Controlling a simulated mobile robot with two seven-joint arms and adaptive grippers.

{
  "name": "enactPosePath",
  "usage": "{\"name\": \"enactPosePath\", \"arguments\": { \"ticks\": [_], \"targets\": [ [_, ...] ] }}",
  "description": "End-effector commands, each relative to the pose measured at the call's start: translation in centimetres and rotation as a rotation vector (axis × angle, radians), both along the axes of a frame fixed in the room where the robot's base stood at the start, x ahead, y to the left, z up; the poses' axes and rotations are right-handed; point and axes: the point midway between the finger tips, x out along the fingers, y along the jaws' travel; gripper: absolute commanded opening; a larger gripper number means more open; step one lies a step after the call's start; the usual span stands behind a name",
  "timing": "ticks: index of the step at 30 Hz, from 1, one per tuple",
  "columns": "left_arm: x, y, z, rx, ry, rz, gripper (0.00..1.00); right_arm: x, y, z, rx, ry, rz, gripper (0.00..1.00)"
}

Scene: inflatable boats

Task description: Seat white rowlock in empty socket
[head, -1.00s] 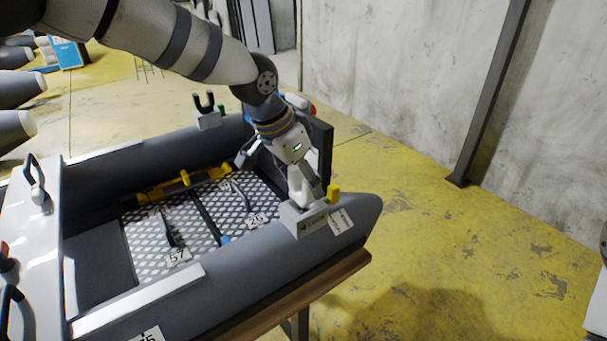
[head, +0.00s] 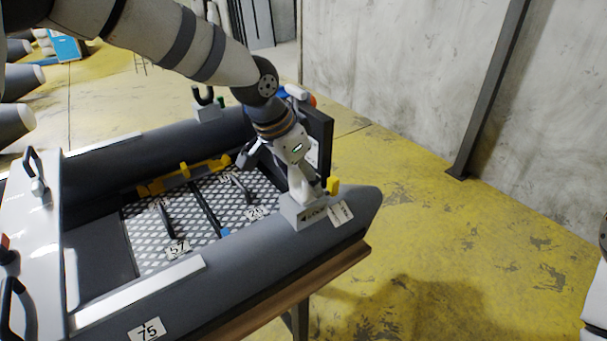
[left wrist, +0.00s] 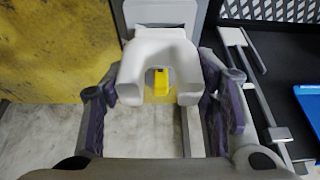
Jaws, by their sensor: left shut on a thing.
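The white rowlock (left wrist: 150,56), a U-shaped piece, shows in the left wrist view between the fingers of my left gripper (left wrist: 163,88). The gripper is shut on it. Beyond the rowlock is a light grey socket block (left wrist: 160,12). In the head view my left gripper (head: 308,187) points down at this socket block (head: 308,213) on the near tube of the grey boat (head: 245,255). The gripper largely covers the rowlock there. The rowlock's lower end is hidden, so I cannot tell how deep it sits. My right gripper is not in view.
A dark rowlock (head: 204,95) stands in a block on the far tube. A yellow piece (head: 333,186) is close beside my gripper. Yellow parts (head: 183,175) and black handles lie over the patterned boat floor. Yellow ground right of the boat is clear.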

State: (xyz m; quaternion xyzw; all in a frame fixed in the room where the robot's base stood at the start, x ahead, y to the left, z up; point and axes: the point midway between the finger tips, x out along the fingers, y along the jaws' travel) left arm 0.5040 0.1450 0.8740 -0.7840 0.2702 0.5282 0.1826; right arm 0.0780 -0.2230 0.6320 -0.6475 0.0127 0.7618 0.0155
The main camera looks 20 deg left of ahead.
Motion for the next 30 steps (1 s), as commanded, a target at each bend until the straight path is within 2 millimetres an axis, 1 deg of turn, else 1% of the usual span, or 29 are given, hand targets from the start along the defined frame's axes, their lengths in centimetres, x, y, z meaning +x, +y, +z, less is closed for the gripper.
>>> {"name": "enactPosePath", "arguments": {
  "ticks": [1, 2, 3, 4, 12, 14, 17, 24, 27, 30],
  "targets": [
    [0.0, 0.0, 0.1, 0.000, -0.001, 0.000, 0.57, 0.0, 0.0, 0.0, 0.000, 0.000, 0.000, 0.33],
    [0.0, 0.0, 0.1, 0.000, -0.001, 0.000, 0.63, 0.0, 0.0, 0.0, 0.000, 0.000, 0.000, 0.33],
    [0.0, 0.0, 0.1, 0.000, -0.001, 0.000, 0.72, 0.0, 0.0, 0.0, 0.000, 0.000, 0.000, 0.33],
    [0.0, 0.0, 0.1, 0.000, -0.001, 0.000, 0.78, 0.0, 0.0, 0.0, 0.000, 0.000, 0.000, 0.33],
    [0.0, 0.0, 0.1, 0.000, 0.000, 0.000, 0.78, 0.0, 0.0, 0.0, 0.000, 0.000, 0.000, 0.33],
    [0.0, 0.1, 0.3, 0.000, -0.001, 0.001, 0.78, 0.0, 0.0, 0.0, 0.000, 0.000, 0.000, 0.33],
    [-0.4, 0.5, 1.8, -0.001, -0.005, 0.002, 0.78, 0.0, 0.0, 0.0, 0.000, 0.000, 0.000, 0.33],
    [-2.3, 1.9, 7.9, -0.002, -0.006, 0.001, 0.78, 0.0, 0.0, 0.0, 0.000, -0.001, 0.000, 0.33],
    [-3.0, 2.4, 9.7, -0.001, -0.004, 0.002, 0.78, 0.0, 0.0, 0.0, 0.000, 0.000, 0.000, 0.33],
    [-3.4, 2.7, 10.7, -0.001, -0.002, 0.001, 0.78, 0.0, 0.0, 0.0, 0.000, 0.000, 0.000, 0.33]
  ]
}}
